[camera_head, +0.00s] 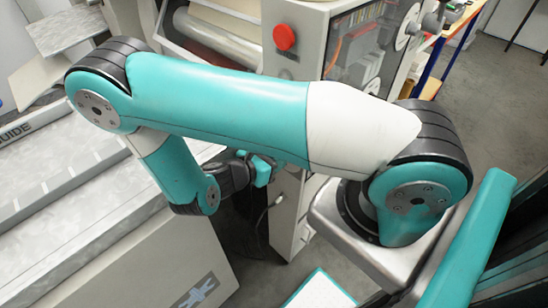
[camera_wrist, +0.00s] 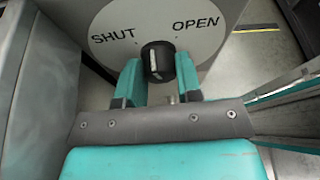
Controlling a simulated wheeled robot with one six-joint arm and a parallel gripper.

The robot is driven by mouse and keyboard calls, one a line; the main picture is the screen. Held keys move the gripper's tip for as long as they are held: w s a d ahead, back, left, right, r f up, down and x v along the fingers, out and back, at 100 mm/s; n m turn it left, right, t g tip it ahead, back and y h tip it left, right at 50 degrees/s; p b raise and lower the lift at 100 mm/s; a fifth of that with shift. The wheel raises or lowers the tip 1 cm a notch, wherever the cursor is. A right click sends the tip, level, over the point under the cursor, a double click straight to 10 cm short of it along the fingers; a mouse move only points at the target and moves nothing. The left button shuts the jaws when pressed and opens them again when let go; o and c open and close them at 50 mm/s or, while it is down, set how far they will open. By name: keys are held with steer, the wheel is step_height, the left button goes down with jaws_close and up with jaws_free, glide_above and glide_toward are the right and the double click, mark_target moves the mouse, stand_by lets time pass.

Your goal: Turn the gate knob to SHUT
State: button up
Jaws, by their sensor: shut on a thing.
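In the wrist view, a round black knob (camera_wrist: 157,61) with a white mark sits on a pale round plate (camera_wrist: 205,14). The plate reads SHUT at the left and OPEN at the right. The white mark runs roughly up and down the knob; I cannot tell exactly which word it points to. My gripper (camera_wrist: 158,76) has one teal finger on each side of the knob and is shut on it. In the head view, my gripper (camera_head: 262,170) is at the grey machine's side, and the knob cannot be made out there.
A grey machine (camera_head: 290,205) with a red button (camera_head: 284,37) stands behind my arm. A long pale unit marked GUIDE (camera_head: 90,245) fills the left. In the wrist view, a grey panel (camera_wrist: 40,90) stands close at the left. Open floor (camera_head: 505,110) shows at the right.

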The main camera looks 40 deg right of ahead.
stand_by(0.3)
steer(key=o, duration=0.9)
steer(key=shift+o, duration=0.2)
steer(key=b+v, duration=0.2)
steer(key=v, duration=0.5)
steer(key=shift+a, duration=0.3)
